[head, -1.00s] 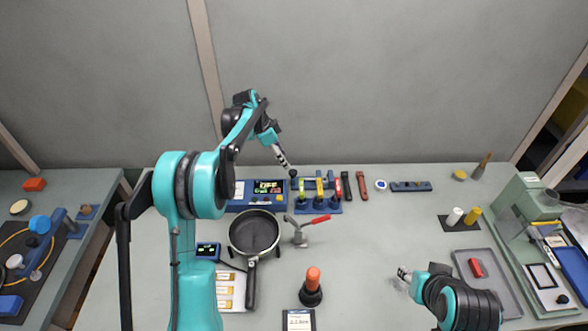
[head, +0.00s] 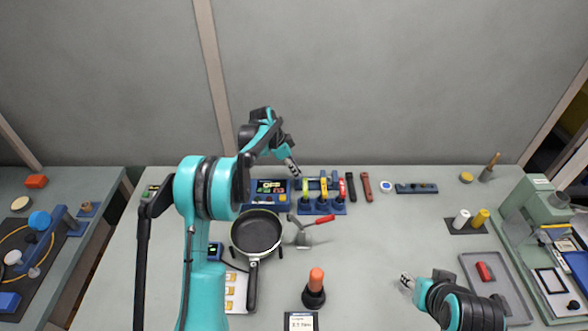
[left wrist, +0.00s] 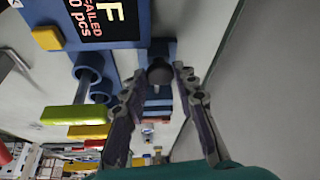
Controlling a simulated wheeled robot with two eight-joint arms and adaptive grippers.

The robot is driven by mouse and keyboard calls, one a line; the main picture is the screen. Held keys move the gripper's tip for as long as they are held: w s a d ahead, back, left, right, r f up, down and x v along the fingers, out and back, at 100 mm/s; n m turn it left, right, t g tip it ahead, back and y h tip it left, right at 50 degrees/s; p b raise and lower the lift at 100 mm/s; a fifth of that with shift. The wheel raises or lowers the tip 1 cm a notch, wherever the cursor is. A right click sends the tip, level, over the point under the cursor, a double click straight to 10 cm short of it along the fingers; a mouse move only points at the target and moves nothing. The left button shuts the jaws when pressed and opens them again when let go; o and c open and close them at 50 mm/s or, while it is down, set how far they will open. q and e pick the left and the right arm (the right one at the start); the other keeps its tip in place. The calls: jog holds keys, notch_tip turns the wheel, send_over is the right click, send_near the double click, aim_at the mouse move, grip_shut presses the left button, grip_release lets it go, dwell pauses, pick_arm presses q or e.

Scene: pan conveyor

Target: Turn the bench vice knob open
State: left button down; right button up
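The bench vice (left wrist: 160,48) is a blue block behind a round dark knob (left wrist: 159,71) in the left wrist view. In the head view the blue vice (head: 312,183) is at the back of the bench, and its knob is mostly hidden behind my gripper. My left gripper (head: 295,172) reaches down to it from above. In the left wrist view my left gripper (left wrist: 160,75) is open, with one fingertip on each side of the knob and gaps between. I cannot tell the exact depth. My right gripper (head: 406,281) is low over the right of the bench, its fingers too small to read.
Beside the vice stand a blue display box (head: 270,187) and toggle clamps with green, yellow and red handles (head: 325,187). A pan (head: 256,232) and a red-handled clamp (head: 312,225) are nearer. The centre right bench is clear.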

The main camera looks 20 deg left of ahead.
pick_arm(q)
jog(key=shift+n, duration=0.3)
